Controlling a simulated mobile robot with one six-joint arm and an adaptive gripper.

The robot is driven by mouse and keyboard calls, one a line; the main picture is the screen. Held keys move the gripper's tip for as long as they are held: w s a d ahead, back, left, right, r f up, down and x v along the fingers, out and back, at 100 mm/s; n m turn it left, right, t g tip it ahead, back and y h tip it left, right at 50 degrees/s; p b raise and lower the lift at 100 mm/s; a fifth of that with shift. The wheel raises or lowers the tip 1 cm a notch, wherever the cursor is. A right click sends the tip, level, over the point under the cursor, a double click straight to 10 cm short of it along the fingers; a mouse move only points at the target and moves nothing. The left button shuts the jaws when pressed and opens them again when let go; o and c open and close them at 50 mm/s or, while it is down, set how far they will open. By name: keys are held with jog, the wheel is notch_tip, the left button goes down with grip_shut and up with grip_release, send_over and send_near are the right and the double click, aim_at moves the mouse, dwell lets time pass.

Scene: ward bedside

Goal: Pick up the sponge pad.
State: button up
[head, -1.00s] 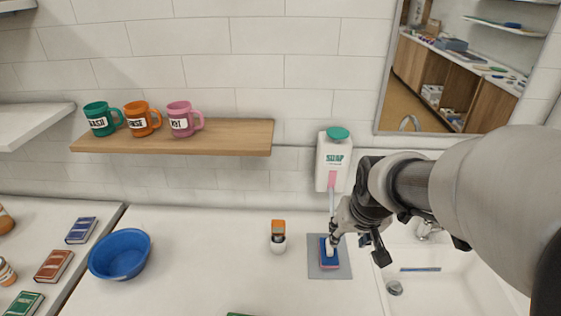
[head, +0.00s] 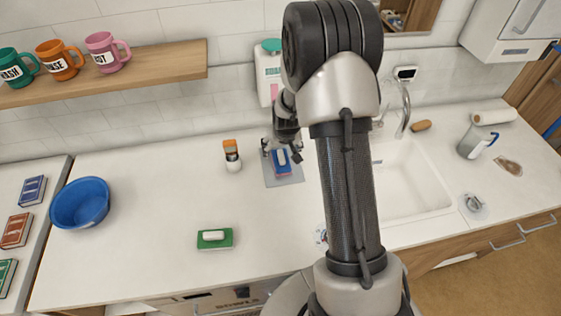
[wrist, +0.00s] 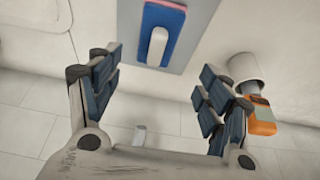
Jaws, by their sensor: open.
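A blue pad (head: 283,170) with a pink edge and a white grip on top lies on a grey mat (head: 297,179) near the back wall, left of the sink. In the wrist view the blue pad (wrist: 171,20) lies on the mat (wrist: 203,12) at the top, beyond the fingers. A green pad (head: 224,243) with a white grip lies near the counter's front. My gripper (head: 281,150) is close to the blue pad and partly hides it. The wrist view shows my gripper (wrist: 160,75) open, with nothing between its fingers.
A soap dispenser (head: 268,75) hangs behind. A blue bowl (head: 80,203) is at left, the sink (head: 405,180) at right. The middle counter is clear.

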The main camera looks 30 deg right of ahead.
aim_at(281, 155)
jog(key=x, duration=0.3)
jog(key=shift+w+f, duration=0.1)
jog(key=shift+f, duration=0.1)
jog(key=x, duration=0.1)
jog(key=b+x, duration=0.1)
jog(key=x, duration=0.3)
jog(key=shift+d+f+b, duration=0.2)
jog(key=shift+d+b, duration=0.15)
jog(key=shift+c, duration=0.2)
jog(key=c, duration=1.2)
jog(key=shift+r, duration=0.15)
